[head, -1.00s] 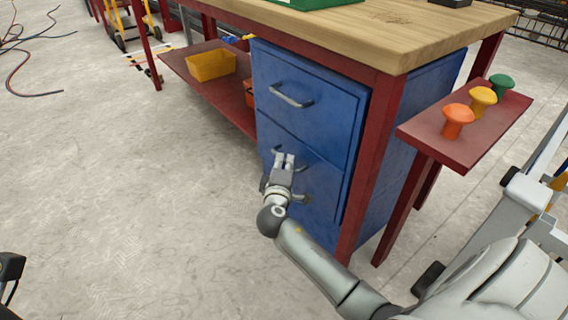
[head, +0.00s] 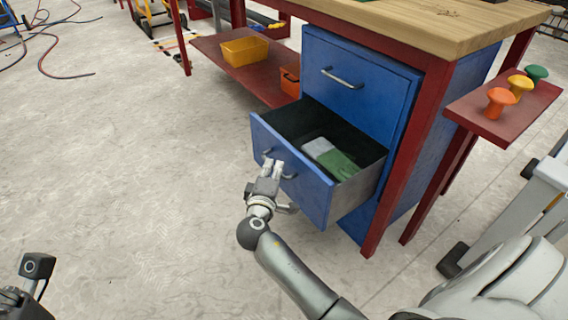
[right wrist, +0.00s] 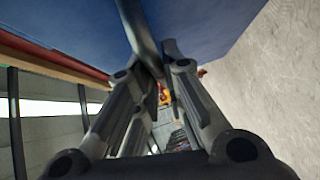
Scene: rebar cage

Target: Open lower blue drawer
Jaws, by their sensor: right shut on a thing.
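The lower blue drawer (head: 300,190) stands well out of the blue cabinet in the head view. Inside it lies a green and pale grey item (head: 330,157), which looks like gloves. My right gripper (head: 272,168) is at the drawer's front, shut on its metal handle (head: 289,176). The right wrist view shows the handle bar (right wrist: 146,40) between the fingers (right wrist: 155,75), close to the blue drawer front. The upper blue drawer (head: 355,88) is closed. Part of my left arm shows at the lower left of the head view; its fingers cannot be made out.
The cabinet sits under a wooden-topped workbench (head: 430,25) with red legs. A red side shelf (head: 505,112) holds orange, yellow and green knobs at the right. A yellow bin (head: 245,50) and an orange bin (head: 290,80) sit on the lower red shelf.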

